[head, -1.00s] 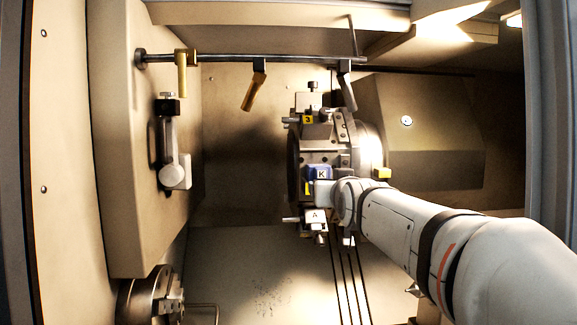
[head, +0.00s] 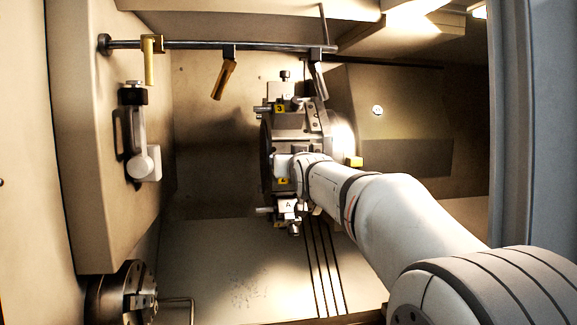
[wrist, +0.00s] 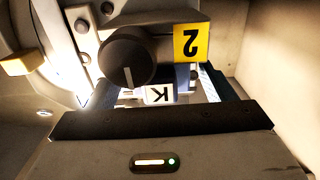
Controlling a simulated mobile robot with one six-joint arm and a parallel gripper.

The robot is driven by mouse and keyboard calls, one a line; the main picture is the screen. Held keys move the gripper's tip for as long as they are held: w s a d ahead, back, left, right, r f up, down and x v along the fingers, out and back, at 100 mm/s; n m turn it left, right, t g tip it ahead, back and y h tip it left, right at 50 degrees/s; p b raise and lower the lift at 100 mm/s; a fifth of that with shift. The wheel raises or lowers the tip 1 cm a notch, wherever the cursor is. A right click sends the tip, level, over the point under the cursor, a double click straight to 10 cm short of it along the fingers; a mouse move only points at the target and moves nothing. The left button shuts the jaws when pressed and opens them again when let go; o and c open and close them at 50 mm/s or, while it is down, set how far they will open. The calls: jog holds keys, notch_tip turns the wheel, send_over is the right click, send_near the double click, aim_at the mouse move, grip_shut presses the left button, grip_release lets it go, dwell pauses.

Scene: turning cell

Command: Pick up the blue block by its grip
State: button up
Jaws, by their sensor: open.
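The blue block shows in the wrist view only as its white label with a black K (wrist: 160,94), upside down. It is partly hidden behind a dark round knob (wrist: 128,62) and my gripper's housing. In the head view my gripper (head: 284,166) covers the block's place on the tool turret (head: 315,135). My gripper is open; in the wrist view its fingers (wrist: 153,88) reach forward at the left and right of the label. I cannot tell whether they touch the block. The grip itself is not clearly seen.
On the turret, a holder marked A (head: 288,205) is below my gripper and one marked 3 (head: 280,107) above. A rail (head: 220,45) with hanging handles crosses the top. A chuck (head: 125,292) is at lower left.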

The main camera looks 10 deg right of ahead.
jog(key=shift+s, duration=0.1)
jog(key=c, duration=1.2)
jog(key=shift+r, duration=0.1)
